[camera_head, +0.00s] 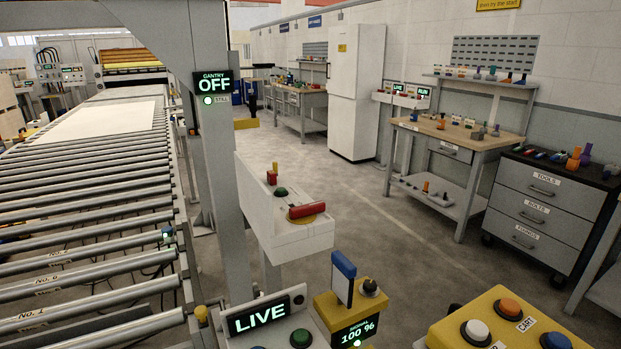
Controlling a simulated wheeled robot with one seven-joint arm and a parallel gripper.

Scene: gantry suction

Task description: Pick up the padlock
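I cannot make out a padlock for certain. A white control box (290,236) in the middle carries a red handle (307,210) on a yellow disc, a green button (280,192) and a small red and yellow piece (272,174). Small coloured items stand on the wooden workbench (428,129) and on the tool cabinet (546,212) at the right, too small to tell apart. My gripper does not show in this view.
A roller conveyor (85,215) with a pale sheet (103,120) fills the left, beside a grey post (212,150). In front are a LIVE panel (258,316), a yellow unit with a blue lever (344,278) and a yellow button box (510,318). Open floor (370,230) lies between.

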